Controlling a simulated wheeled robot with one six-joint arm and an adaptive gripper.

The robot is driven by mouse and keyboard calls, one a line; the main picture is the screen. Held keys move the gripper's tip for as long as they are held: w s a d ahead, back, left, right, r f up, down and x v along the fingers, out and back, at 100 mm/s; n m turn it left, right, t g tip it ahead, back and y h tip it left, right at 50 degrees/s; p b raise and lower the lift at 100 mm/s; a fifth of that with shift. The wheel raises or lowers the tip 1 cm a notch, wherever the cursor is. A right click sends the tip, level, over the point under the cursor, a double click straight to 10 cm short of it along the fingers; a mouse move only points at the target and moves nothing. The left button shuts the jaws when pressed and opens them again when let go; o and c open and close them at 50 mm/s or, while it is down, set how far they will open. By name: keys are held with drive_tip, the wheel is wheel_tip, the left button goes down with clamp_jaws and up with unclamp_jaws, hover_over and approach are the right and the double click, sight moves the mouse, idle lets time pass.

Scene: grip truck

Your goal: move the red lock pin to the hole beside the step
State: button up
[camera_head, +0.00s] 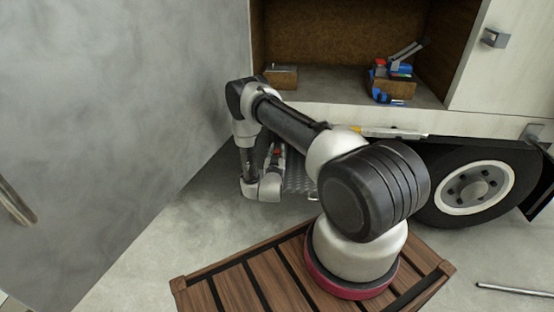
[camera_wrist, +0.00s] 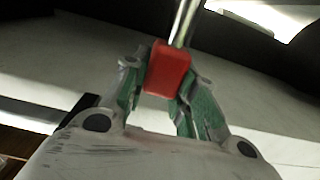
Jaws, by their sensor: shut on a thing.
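The red lock pin (camera_wrist: 167,71) is held between the green-padded fingers of my gripper (camera_wrist: 158,85) in the wrist view. Its red block head sits between the fingertips, and a shiny metal shaft (camera_wrist: 184,22) runs from it up to the top edge of the picture. In the head view my gripper (camera_head: 273,166) is low under the truck's edge, left of the wheel, with a small red spot (camera_head: 278,152) at it. The grey ridged step (camera_head: 298,176) shows just right of my gripper, partly covered by my arm. I cannot make out the hole.
The truck's open compartment (camera_head: 340,80) is above, with a wooden block (camera_head: 281,77) at left and a box of tools (camera_head: 395,84) at right. The wheel (camera_head: 474,188) stands at right. A metal rod (camera_head: 515,290) lies on the floor.

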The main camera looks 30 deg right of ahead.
drive_tip(key=shift+r, duration=2.7)
